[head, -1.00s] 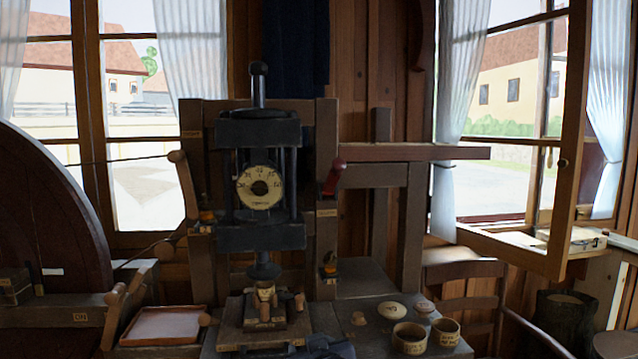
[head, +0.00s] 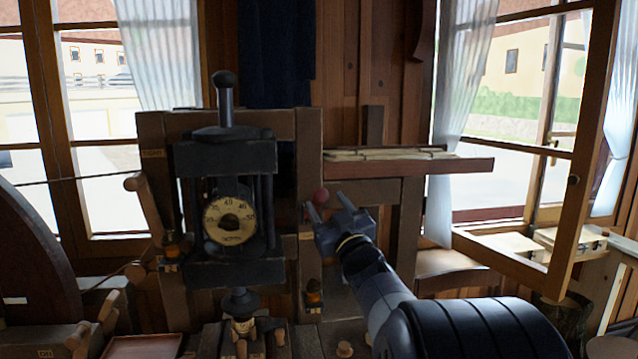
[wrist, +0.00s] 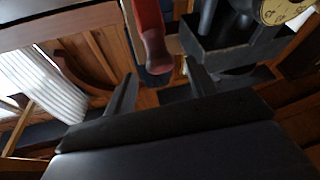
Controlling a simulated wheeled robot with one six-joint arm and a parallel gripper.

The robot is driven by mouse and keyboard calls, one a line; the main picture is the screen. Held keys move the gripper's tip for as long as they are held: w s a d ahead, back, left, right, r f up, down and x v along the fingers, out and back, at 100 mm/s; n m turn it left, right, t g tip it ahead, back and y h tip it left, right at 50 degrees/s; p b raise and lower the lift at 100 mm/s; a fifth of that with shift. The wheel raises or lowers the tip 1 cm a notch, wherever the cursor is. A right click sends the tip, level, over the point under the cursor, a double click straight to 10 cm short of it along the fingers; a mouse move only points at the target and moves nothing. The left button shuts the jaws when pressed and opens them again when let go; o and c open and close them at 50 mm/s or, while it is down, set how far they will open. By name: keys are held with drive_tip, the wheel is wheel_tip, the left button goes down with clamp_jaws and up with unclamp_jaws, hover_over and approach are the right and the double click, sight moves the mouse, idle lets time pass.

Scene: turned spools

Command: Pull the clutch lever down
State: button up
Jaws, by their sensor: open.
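A red-handled lever (head: 320,196) is on the right post of the dark press; I cannot read its label, so I cannot tell if it is the clutch lever. In the head view only its red end shows behind my gripper (head: 327,205). In the wrist view the red handle (wrist: 150,38) reaches down between the fingertips of my gripper (wrist: 160,72). The jaws are open, one finger on each side of the handle, with no clear contact. A wooden-handled lever (head: 145,208) stands tilted on the press's left post.
The press's dial (head: 231,219) faces me. A wooden shelf (head: 440,172) juts out behind my gripper to the right. Small wooden levers (head: 108,308) and a large dark wheel (head: 35,260) are at lower left. An open window frame (head: 570,170) stands at right.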

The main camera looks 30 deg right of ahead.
sight(318, 190)
drive_tip(key=p+x, duration=0.2)
drive_tip(key=x, duration=0.4)
clamp_jaws()
idle(0.6)
